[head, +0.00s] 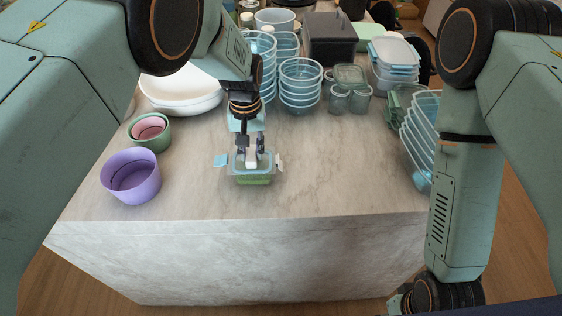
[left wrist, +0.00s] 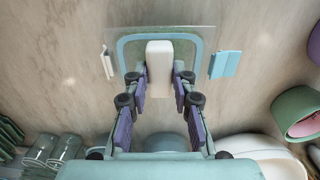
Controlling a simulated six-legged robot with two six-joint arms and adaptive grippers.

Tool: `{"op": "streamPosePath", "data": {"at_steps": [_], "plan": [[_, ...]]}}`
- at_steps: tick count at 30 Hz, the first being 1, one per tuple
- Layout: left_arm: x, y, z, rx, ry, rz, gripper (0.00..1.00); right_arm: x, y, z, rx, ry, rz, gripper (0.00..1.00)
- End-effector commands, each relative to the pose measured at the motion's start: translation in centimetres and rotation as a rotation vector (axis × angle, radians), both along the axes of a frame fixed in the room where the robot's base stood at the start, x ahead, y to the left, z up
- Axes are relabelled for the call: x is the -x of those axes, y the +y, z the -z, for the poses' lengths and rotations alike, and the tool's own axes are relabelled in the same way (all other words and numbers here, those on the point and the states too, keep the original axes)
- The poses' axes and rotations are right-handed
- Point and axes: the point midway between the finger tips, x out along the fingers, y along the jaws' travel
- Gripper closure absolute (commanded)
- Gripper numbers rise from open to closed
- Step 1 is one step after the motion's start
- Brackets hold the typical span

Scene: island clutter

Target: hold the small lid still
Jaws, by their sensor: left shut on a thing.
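The small lid (head: 238,167) is clear with a pale blue seal and a white block-like grip (left wrist: 159,68) on top. In the left wrist view the lid's clear rim (left wrist: 203,34) shows at the top centre. My left gripper (head: 252,160) points down and is shut on the white grip, one finger on each side. A small container (head: 252,180) with a green lower part is directly below the lid. I cannot tell whether the lid rests fully on it. My right gripper (head: 402,303) is low at the right, beyond the counter edge, mostly hidden by its own arm.
A blue clip (head: 220,161) and a pale clip (head: 279,162) flank the lid. A purple bowl (head: 131,176), green cup (head: 150,132) and white bowls (head: 181,95) stand left. Stacked clear bowls (head: 300,85) and glass jars (head: 350,99) stand behind. The counter's front right is clear.

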Motion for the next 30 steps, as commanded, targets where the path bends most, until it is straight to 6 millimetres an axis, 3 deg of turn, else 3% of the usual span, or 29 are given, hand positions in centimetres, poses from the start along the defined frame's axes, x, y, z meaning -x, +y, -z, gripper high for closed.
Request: {"op": "streamPosePath", "data": {"at_steps": [12,13,15,21,30], "plan": [[0.08,0.01,0.29,0.0,0.002,0.0,1.0,0.0,0.0,0.09,0.0,0.0,0.0,0.48],[0.08,0.01,0.29,0.0,0.002,0.0,0.72,0.0,0.0,0.09,0.0,0.0,0.0,0.48],[0.09,0.01,0.3,0.0,0.002,0.0,0.66,0.0,0.0,0.09,0.0,0.0,0.0,0.48],[0.04,0.0,0.23,0.0,0.001,0.0,0.49,0.0,0.0,0.08,0.0,0.0,0.0,0.48],[0.01,0.0,0.15,0.0,0.0,0.0,0.48,0.0,0.0,0.05,0.0,0.0,0.0,0.48]]}}
